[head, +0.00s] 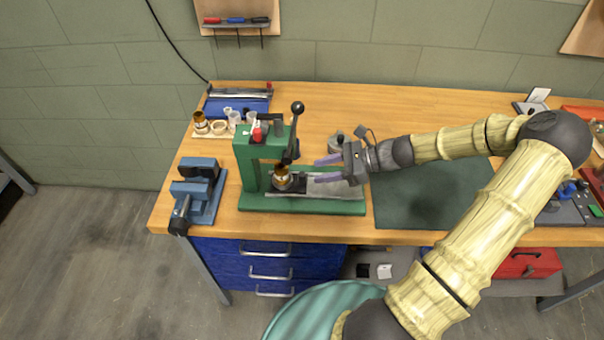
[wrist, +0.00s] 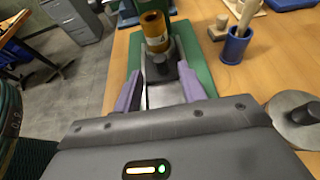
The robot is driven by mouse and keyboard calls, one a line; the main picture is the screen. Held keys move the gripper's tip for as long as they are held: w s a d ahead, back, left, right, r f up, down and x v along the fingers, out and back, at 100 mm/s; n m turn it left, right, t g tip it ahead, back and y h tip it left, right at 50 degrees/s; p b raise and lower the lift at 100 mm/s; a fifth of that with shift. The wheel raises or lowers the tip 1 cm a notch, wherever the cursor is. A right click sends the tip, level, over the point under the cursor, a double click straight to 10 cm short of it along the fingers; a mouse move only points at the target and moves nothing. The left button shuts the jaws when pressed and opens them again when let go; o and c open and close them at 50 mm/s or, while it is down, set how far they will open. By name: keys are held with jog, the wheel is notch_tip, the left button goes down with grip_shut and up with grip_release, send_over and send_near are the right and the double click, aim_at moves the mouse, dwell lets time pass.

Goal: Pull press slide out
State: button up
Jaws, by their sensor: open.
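The green press (head: 246,150) stands on the bench, with a black-knobbed lever (head: 296,130) at its top. Its grey slide (head: 335,189) lies along the green base, and its left end is under the press head. A brass-coloured cylinder (head: 282,177) stands in a dark holder at that left end; the cylinder also shows in the wrist view (wrist: 154,30). My gripper (head: 318,170) is open with purple fingers pointing left along the slide. In the wrist view, the fingers (wrist: 161,88) lie either side of the grey slide (wrist: 165,96). I cannot tell whether they touch it.
A blue vise (head: 197,190) is left of the press. Small cups (head: 220,127) and a blue tray (head: 238,105) are behind it. A dark green mat (head: 430,197) lies clear to the right. A round grey metal piece (wrist: 300,115) is near my gripper.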

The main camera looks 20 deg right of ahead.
aim_at(305, 174)
jog(key=x, duration=0.6)
jog(key=shift+w+a+f, duration=0.1)
jog(key=shift+a+f, duration=0.05)
jog(key=shift+a, duration=0.05)
jog(key=shift+c, duration=0.4)
grip_shut()
